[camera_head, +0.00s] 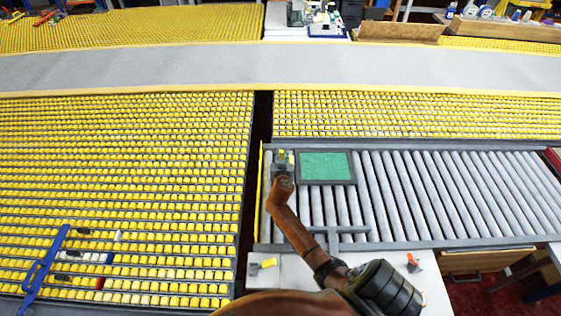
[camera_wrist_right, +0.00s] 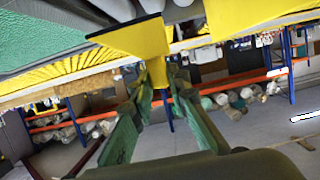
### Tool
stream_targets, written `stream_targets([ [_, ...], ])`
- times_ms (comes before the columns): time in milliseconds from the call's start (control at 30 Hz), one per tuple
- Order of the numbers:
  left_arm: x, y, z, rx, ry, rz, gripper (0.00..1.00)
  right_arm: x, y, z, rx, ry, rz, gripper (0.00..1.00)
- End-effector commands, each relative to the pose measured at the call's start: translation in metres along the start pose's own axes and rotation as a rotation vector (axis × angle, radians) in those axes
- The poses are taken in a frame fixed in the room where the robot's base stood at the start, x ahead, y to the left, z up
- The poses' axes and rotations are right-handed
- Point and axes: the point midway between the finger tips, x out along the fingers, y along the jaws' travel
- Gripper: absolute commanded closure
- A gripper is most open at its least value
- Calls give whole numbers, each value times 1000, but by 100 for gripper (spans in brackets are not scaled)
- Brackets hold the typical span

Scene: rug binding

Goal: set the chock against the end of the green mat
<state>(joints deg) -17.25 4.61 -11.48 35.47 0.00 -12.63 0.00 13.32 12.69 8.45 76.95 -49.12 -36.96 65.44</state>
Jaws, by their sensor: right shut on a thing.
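The green mat (camera_head: 325,166) lies in a dark-edged frame at the upper left of the grey roller conveyor. It also shows at the left of the right wrist view (camera_wrist_right: 40,40). My right gripper (camera_head: 283,162) is just left of the mat's left end, above the rollers. It is shut on the yellow chock (camera_wrist_right: 140,38), whose narrow stem sits between the fingertips in the right wrist view. In the head view only a small yellow bit of the chock (camera_head: 282,154) shows. I cannot tell whether it touches the mat's end. My left gripper is not in view.
The conveyor's rollers (camera_head: 440,190) are bare to the right of the mat. A grey bar (camera_head: 340,229) lies near its front edge. A small yellow piece (camera_head: 267,263) and an orange-red tool (camera_head: 413,262) lie on the white table. A blue-handled tool (camera_head: 45,265) rests on the yellow-roller table.

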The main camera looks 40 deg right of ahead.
Motion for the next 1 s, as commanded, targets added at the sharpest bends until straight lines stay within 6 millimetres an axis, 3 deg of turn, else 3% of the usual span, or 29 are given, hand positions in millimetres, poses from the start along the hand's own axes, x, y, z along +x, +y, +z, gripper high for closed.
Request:
stream_targets([
  [300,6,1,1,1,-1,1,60,14,-3,32,-2,0,1,100],
  [700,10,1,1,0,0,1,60,16,-3,37,0,0,0,100],
  [733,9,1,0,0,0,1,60,15,-3,37,0,-1,0,83],
  [1000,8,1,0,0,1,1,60,15,-3,36,0,-1,0,67],
])
